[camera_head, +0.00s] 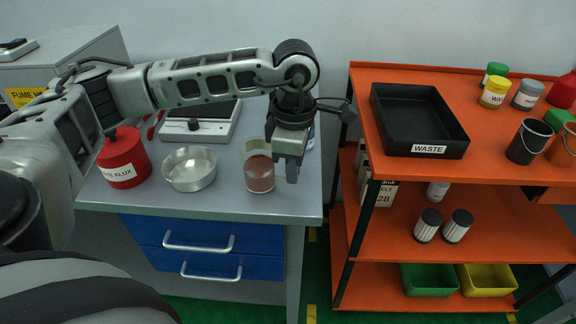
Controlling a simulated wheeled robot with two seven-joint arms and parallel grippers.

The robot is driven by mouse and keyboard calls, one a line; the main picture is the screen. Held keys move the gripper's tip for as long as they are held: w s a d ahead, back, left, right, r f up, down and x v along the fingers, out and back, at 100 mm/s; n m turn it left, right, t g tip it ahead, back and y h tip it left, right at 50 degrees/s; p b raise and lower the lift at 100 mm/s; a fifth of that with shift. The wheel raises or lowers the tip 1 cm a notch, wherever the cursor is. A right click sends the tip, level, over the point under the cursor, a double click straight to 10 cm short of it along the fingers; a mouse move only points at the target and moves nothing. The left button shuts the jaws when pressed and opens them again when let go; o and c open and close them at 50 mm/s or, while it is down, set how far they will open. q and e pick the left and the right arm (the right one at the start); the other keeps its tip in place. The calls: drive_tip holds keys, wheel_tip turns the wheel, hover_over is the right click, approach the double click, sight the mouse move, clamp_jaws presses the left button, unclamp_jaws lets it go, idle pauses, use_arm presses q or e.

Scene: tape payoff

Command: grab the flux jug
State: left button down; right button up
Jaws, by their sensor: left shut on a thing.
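A clear jug (259,174) with reddish-brown contents stands upright near the front right of the grey bench (225,202). I take it for the flux jug. My left gripper (289,172) reaches down at the jug's right side, its fingers shut on it. The fingers hide the part they hold, so I cannot see whether it is a handle or the wall. My right gripper is not in view.
A red can (123,158) with a label ending in "TE FLUX" and a metal bowl (190,168) stand left of the jug. A hotplate-like device (196,133) is behind. An orange shelf cart (362,130) with a black waste tray (419,122) stands right.

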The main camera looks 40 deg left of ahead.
use_arm(q)
drive_tip(key=shift+r, duration=1.1)
drive_tip(key=s+a+r+b, duration=0.1)
drive_tip(key=s+r+b, duration=0.1)
drive_tip(key=s+r, duration=0.8)
drive_tip(key=shift+s+a+r, duration=0.15)
drive_tip(key=shift+s+r, duration=0.15)
drive_tip(key=shift+s, duration=1.7)
